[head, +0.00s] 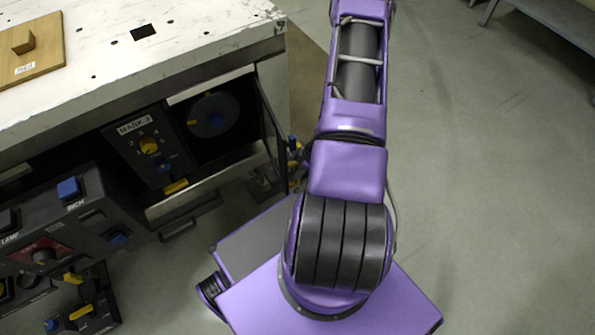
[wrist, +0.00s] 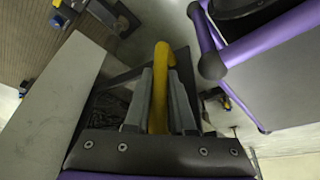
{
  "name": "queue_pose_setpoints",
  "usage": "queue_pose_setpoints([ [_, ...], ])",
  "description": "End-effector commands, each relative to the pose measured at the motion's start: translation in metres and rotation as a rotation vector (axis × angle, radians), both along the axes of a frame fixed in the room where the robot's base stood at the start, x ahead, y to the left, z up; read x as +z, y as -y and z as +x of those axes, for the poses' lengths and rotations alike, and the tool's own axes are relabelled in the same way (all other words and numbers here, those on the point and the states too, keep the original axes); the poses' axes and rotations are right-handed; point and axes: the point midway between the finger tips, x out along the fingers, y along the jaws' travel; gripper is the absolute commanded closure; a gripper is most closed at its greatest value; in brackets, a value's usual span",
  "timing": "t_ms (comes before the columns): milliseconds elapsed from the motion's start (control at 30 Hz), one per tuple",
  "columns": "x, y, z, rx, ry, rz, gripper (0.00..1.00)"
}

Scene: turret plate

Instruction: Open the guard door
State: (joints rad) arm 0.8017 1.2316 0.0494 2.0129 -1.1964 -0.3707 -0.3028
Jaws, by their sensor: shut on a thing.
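The guard door (head: 272,130) shows in the head view as a dark, thin panel at the right side of the cabinet opening. It stands out at an angle from the front, and a dark round disc (head: 213,115) is visible in the opening beside it. In the wrist view my gripper (wrist: 160,88) is shut around a yellow bar handle (wrist: 160,62), with one grey finger on each side. What the handle is fixed to is hard to make out there. In the head view my purple arm hides the gripper.
A control panel marked MARK 3 (head: 140,127) with a yellow knob is left of the opening. A dark console (head: 60,215) with blue and yellow controls stands at the lower left. The scuffed bench top (head: 190,25) is above. Open floor (head: 480,180) lies to the right.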

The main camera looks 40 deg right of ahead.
Motion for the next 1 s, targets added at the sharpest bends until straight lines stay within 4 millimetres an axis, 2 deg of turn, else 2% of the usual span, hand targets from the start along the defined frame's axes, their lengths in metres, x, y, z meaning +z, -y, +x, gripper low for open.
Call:
queue_pose_setpoints([
  [400, 0.001, 0.000, 0.002, -0.002, 0.004, -0.001, 1.00],
  [433, 0.001, 0.000, 0.002, -0.002, 0.004, -0.001, 0.74],
  [567, 0.001, 0.000, 0.002, -0.001, 0.004, 0.000, 0.51],
  [600, 0.000, 0.000, 0.002, -0.001, 0.003, 0.000, 0.48],
  [867, 0.001, 0.000, 0.000, 0.000, 0.001, 0.000, 0.48],
  [1000, 0.011, 0.003, -0.002, -0.002, 0.002, 0.000, 0.48],
])
